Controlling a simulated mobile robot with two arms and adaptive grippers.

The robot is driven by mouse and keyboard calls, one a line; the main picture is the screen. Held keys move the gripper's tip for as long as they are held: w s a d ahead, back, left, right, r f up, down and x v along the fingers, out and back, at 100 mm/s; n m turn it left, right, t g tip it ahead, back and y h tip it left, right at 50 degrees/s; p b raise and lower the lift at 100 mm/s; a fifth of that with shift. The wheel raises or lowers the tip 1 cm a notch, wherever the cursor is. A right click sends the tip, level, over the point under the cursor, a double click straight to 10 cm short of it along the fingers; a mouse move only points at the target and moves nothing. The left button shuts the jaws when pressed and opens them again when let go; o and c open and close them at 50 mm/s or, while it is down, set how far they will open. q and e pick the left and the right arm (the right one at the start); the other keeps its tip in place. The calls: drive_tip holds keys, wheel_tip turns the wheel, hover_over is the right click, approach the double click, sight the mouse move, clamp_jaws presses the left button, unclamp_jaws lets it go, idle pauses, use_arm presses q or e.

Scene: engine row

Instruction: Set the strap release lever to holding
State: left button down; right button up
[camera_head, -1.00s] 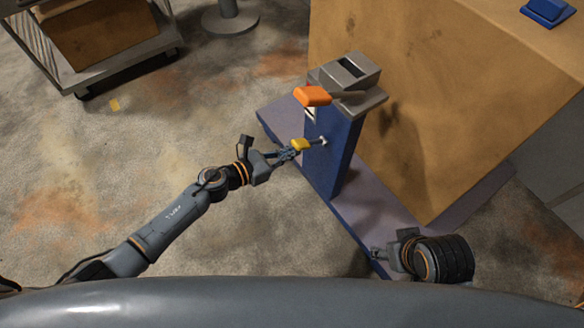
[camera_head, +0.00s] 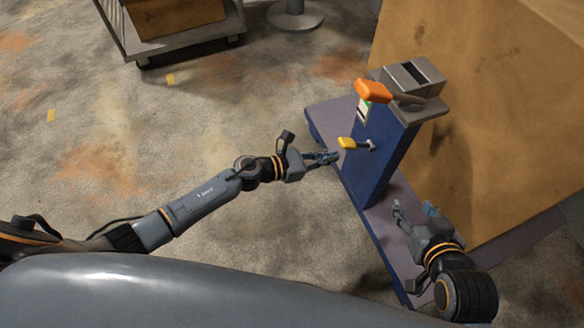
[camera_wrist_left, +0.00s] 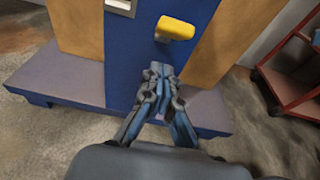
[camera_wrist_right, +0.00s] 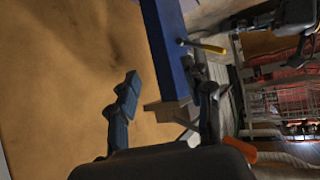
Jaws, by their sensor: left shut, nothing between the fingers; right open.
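A yellow-handled lever (camera_head: 347,143) sticks out of the side of a blue post (camera_head: 378,160). A larger orange-handled lever (camera_head: 373,91) sits higher, at the post's grey head (camera_head: 412,80). I cannot tell which is the strap release lever. My left gripper (camera_head: 330,157) is shut and empty, just below and left of the yellow handle and apart from it. In the left wrist view the yellow handle (camera_wrist_left: 176,28) lies beyond the closed fingertips (camera_wrist_left: 160,72). My right gripper (camera_head: 414,208) is open and empty, low beside the post. The yellow handle (camera_wrist_right: 210,47) also shows in the right wrist view.
The post stands on a low blue-grey base (camera_head: 330,125) against a large tan crate (camera_head: 490,120). A wheeled cart (camera_head: 180,35) and a grey round-footed stand (camera_head: 295,15) are at the back. The floor left of the post is mostly clear.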

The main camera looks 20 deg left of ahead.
use_arm(q)
drive_tip(key=v, duration=1)
drive_tip(key=shift+p, duration=0.4)
use_arm(e)
drive_tip(key=shift+s+d+f+g, duration=0.15)
drive_tip(key=shift+s+f+g, duration=0.2)
drive_tip(key=shift+s, duration=0.15)
drive_tip(key=shift+s+d+f+g, duration=0.1)
drive_tip(key=shift+s+f+g, duration=0.2)
drive_tip(key=shift+s, duration=0.2)
use_arm(q)
drive_tip(key=shift+s+a, duration=0.1)
